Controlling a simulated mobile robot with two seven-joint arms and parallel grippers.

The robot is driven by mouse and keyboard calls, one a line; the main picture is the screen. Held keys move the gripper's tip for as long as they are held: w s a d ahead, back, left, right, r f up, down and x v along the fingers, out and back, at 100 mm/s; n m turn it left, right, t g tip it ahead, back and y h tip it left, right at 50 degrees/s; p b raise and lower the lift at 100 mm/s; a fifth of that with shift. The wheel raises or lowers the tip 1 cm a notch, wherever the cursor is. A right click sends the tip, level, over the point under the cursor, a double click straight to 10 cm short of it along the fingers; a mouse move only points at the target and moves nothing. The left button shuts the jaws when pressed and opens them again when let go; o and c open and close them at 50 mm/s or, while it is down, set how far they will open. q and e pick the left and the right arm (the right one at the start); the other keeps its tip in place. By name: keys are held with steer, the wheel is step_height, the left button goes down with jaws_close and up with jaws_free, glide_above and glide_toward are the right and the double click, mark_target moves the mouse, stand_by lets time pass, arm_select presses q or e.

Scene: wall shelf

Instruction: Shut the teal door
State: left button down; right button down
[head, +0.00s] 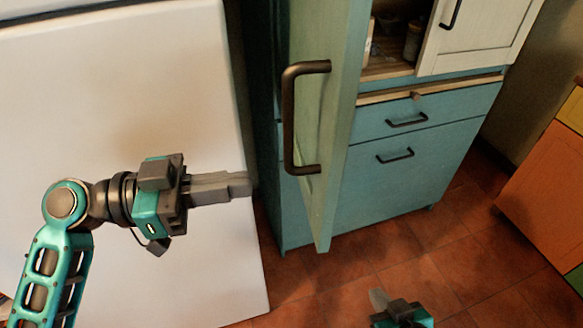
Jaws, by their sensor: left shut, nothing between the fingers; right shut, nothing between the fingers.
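The pale teal door (330,135) stands open in the middle of the head view, swung out from the teal cabinet and seen at a steep angle. Its dark bar handle (289,120) is on the face turned to the left. My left gripper (248,184) is shut and empty, pointing right, to the left of the door and below the handle's middle. It appears apart from the door. My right gripper (376,296) is low at the bottom edge, shut, below and right of the door's lower corner. The door's hinge side is partly hidden.
The teal cabinet (405,180) has drawers with dark handles. Above them, a white door (480,30) stands beside an open compartment holding jars (414,40). A large white panel (120,90) fills the left. An orange cabinet (545,190) is at right. Tiled floor (460,250) between is clear.

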mark_target(316, 175)
arm_select(q)
steer(key=shift+w+d+p, duration=0.25)
steer(key=shift+d, duration=1.05)
steer(key=shift+w+d+p, duration=0.2)
steer(key=shift+d+p, duration=0.1)
steer(key=shift+d, duration=1.05)
steer(key=shift+w+d+p, duration=0.25)
steer(key=shift+d, duration=1.05)
steer(key=shift+d, duration=0.15)
